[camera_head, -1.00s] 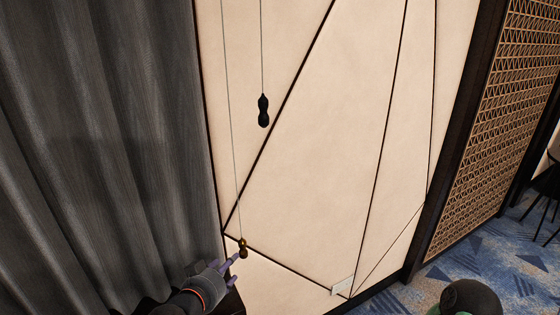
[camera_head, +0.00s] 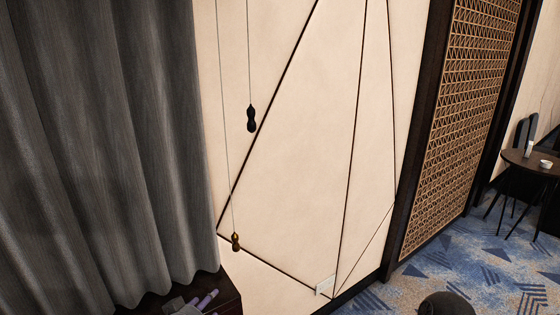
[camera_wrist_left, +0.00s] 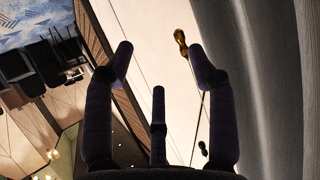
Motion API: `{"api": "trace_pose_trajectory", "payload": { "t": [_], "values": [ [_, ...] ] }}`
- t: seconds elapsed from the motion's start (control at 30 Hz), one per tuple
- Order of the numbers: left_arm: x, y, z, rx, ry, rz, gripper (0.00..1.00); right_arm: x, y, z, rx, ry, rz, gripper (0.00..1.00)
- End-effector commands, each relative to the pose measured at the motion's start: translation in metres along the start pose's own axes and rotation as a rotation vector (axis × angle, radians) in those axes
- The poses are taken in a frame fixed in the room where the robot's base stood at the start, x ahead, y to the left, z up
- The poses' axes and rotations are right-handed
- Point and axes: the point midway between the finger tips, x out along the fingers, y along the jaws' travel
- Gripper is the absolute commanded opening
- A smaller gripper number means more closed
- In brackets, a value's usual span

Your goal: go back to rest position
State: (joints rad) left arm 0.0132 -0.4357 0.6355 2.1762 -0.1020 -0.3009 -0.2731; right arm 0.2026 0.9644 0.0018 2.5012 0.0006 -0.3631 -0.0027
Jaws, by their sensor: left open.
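A black cord pull (camera_head: 251,119) hangs higher and slightly right. My right gripper is not in view.
A grey curtain (camera_head: 110,150) fills the left side. A dark wooden cabinet top (camera_head: 222,291) stands below it. A lattice screen (camera_head: 470,130) and a round table (camera_head: 530,163) with chairs are to the right.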

Motion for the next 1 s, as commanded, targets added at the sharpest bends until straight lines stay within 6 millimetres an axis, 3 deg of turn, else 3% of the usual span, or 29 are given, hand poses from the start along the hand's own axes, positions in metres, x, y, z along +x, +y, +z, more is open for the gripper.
{"api": "trace_pose_trajectory", "payload": {
  "t": [0.37,0.7,1.0],
  "values": [
    [0.029,0.008,0.061,-0.072,-0.154,0.026,0.57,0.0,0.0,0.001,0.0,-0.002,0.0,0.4],
    [0.059,0.027,0.17,-0.201,-0.41,0.056,0.57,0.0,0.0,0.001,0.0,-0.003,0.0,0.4],
    [0.061,0.051,0.272,-0.32,-0.642,0.067,0.57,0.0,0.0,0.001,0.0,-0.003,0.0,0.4]
  ]
}}
